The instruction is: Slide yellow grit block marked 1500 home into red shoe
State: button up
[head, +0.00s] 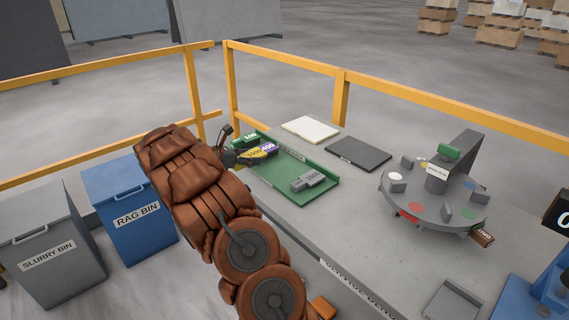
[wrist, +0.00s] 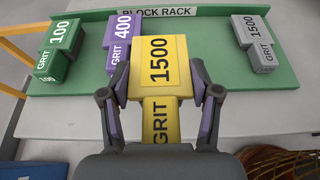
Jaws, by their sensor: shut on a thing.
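The yellow grit block marked 1500 (wrist: 162,62) is between the two fingers of my gripper (wrist: 161,100), which is shut on it. In the wrist view its label faces the camera, and it overlaps the front edge of the green block rack (wrist: 206,28). In the head view, the yellow block (head: 254,154) shows small at the rack's left end, with my gripper (head: 240,157) partly hidden by my arm. A red patch (head: 408,216) marks the near-left part of the grey round turntable (head: 435,211). Which shoe belongs to it is hard to tell.
The rack also holds a green 100 block (wrist: 60,45), a purple 400 block (wrist: 124,35) close beside the yellow one, and a grey block (wrist: 254,42). Bare slab lies between rack and turntable.

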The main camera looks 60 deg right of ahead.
jog(key=p, duration=0.2)
send_over(284, 170)
jog(key=shift+w+a+f, duration=0.4)
jog(key=shift+w, duration=0.05)
jog(key=shift+s+d+f+p, duration=0.15)
jog(key=shift+s+d+f, duration=0.05)
jog(key=shift+f, duration=0.35)
jog(key=shift+s+d+f+p, duration=0.15)
jog(key=shift+s+d+f, duration=0.05)
jog(key=shift+f, duration=0.9)
jog(key=o, duration=1.4)
jog(key=shift+f, duration=0.15)
jog(key=shift+o, duration=0.2)
jog(key=v, duration=0.2)
jog(key=b+v, duration=0.1)
jog(key=v, duration=0.4)
jog(key=shift+w+d+r+b, duration=0.25)
jog(key=shift+w+r+b, duration=0.1)
jog(key=shift+b, duration=0.05)
jog(key=shift+w+a+r, duration=0.1)
jog(key=shift+a+r, duration=0.1)
jog(key=shift+a, duration=0.15)
